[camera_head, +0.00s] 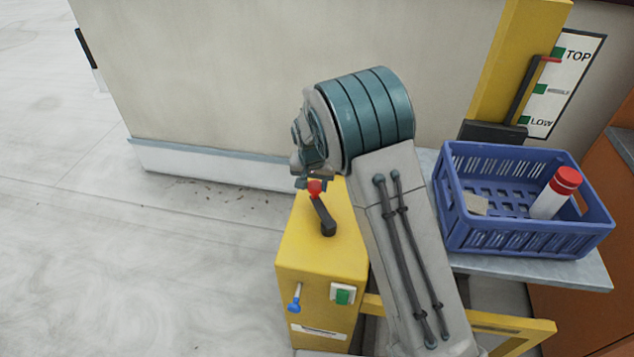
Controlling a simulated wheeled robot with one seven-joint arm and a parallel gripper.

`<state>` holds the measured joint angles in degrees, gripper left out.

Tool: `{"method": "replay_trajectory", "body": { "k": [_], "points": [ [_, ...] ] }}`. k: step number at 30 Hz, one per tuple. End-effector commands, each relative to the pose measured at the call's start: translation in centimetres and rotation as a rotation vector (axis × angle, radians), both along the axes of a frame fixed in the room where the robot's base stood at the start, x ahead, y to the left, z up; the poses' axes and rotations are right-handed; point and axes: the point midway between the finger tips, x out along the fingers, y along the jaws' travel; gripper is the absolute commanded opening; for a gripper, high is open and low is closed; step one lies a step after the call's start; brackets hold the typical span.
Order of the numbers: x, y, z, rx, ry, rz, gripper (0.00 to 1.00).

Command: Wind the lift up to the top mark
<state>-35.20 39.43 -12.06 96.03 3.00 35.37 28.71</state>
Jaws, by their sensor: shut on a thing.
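A yellow winch box (322,262) stands at the lower middle, with a dark crank arm (324,217) on its top. The crank has a red knob (315,188). My gripper (315,180) is shut on the red knob; its fingers are small and partly hidden by my wrist. The lift's yellow mast (505,60) stands at the right. A mark board (567,85) beside it reads TOP, a blurred middle word, and LOW, each with a green square. A red pointer (549,59) sits close to the TOP square; exact alignment is hard to tell.
A grey lift platform (575,271) carries a blue crate (530,240) holding a red-capped white bottle (554,195) and a beige block (476,204). The box front has a blue lever (296,300) and a green switch (342,294). Pale floor is open at left.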

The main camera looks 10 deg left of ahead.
Motion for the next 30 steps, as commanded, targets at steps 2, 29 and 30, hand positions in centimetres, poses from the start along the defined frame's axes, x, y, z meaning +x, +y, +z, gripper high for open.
{"method": "replay_trajectory", "body": {
  "k": [2,29,30],
  "points": [
    [-0.1,1.1,0.4,0.013,-0.011,0.009,0.1],
    [-1.5,2.5,0.3,0.01,-0.007,0.008,0.58],
    [-1.4,2.4,0.3,0.009,-0.006,0.006,0.58]
  ]
}}
